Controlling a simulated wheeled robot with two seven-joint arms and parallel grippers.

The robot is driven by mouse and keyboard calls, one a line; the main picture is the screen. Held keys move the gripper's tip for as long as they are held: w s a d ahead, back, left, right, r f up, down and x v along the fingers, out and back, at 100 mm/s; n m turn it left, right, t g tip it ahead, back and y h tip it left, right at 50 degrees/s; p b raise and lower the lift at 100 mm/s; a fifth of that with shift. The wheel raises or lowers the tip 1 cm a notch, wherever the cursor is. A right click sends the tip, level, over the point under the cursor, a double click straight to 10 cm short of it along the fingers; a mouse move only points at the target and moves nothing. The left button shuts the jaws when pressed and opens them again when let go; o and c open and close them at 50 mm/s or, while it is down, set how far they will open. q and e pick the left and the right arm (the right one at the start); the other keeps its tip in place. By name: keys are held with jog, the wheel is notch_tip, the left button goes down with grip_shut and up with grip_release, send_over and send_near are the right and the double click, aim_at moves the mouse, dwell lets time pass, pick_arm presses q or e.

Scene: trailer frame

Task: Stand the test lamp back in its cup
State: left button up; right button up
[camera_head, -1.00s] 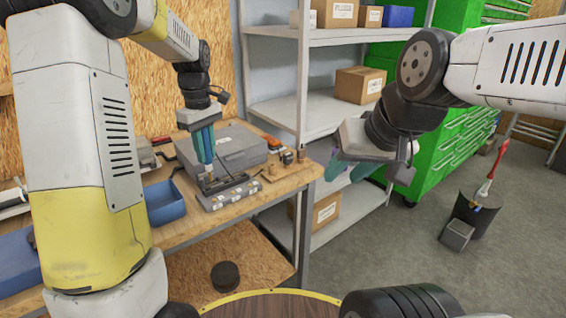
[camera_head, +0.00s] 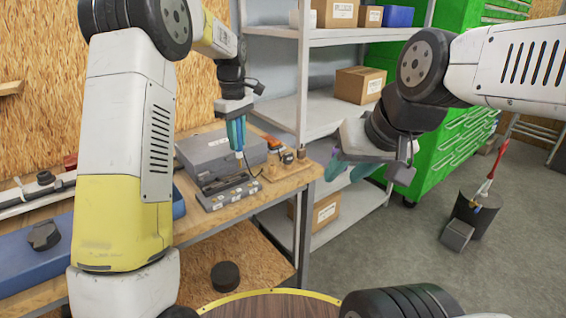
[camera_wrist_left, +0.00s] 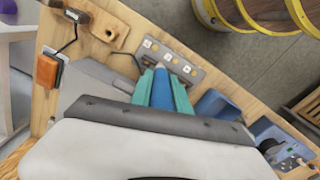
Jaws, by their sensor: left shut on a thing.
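The lamp's blue handle (camera_wrist_left: 162,90) shows between the teal fingers in the left wrist view. Its pale lower end (camera_head: 240,155) points down below the fingers in the head view. The wooden stand (camera_head: 276,174) at the bench's right end carries small upright pieces; I cannot tell which is the cup. It also shows in the left wrist view (camera_wrist_left: 90,22). My right gripper (camera_head: 350,172) is open and empty beside the shelf.
An orange item (camera_wrist_left: 48,70) with a cable lies by the stand. A blue bin (camera_head: 179,206) is partly hidden by my left arm. A metal shelf post (camera_head: 303,90) rises beside the bench.

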pick_arm(q)
jog(key=w+d, duration=0.8)
jog(key=d, duration=0.2)
jog(key=shift+w, duration=0.15)
dwell(0.4)
jog(key=shift+f, duration=1.8)
jog(key=shift+f, duration=0.15)
jog(key=shift+f, duration=0.3)
jog(key=shift+f, duration=0.5)
jog(key=shift+f, duration=0.2)
